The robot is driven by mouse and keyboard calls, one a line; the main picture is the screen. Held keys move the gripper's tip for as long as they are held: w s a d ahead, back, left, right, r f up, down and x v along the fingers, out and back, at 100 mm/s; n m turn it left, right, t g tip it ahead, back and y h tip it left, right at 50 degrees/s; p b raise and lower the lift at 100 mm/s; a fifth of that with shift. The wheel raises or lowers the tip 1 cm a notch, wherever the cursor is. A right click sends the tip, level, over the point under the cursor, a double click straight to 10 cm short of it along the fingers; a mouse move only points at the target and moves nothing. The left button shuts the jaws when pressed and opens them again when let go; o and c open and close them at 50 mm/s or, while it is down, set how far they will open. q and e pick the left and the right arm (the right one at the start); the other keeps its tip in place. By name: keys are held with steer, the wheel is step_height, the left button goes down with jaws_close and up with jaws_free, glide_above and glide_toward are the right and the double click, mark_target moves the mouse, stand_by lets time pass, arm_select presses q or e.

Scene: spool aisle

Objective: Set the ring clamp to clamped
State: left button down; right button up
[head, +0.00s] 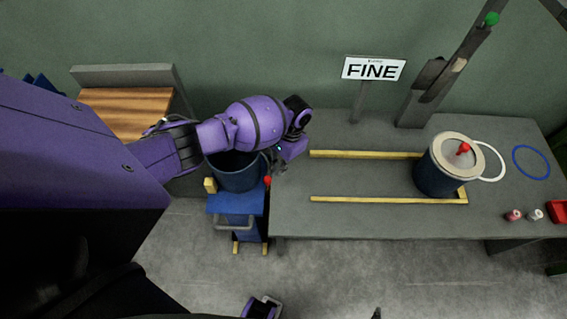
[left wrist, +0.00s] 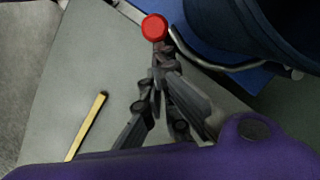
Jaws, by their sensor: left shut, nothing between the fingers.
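A dark blue drum (head: 238,176) stands open on a blue cart at the table's left end. A red knob (head: 267,181) sits at its right side, on what looks like the ring clamp's lever; the lever's position is hard to read. In the left wrist view, the red knob (left wrist: 154,27) is just beyond my fingertips, with a bent metal bar (left wrist: 215,66) along the drum (left wrist: 275,30). My left gripper (head: 273,163) is shut and empty beside the drum's rim, close to the knob; touching or apart I cannot tell. It also shows in the left wrist view (left wrist: 158,77).
The grey table (head: 350,225) carries yellow rails (head: 370,199), a lidded drum (head: 435,175) with a red knob, white and blue rings (head: 531,162), small spools and a red box (head: 559,211).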

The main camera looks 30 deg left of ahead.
arm_select(q)
steer(key=shift+s+a+m+y+p, duration=0.15)
steer(key=shift+s+a+m+p, duration=0.1)
steer(key=shift+s+a+m, duration=0.3)
steer(key=shift+s+a+m+y+p, duration=0.2)
steer(key=shift+s+a+m, duration=0.1)
steer(key=shift+s+m, duration=0.25)
steer(key=shift+s, duration=0.1)
steer(key=shift+d, duration=0.1)
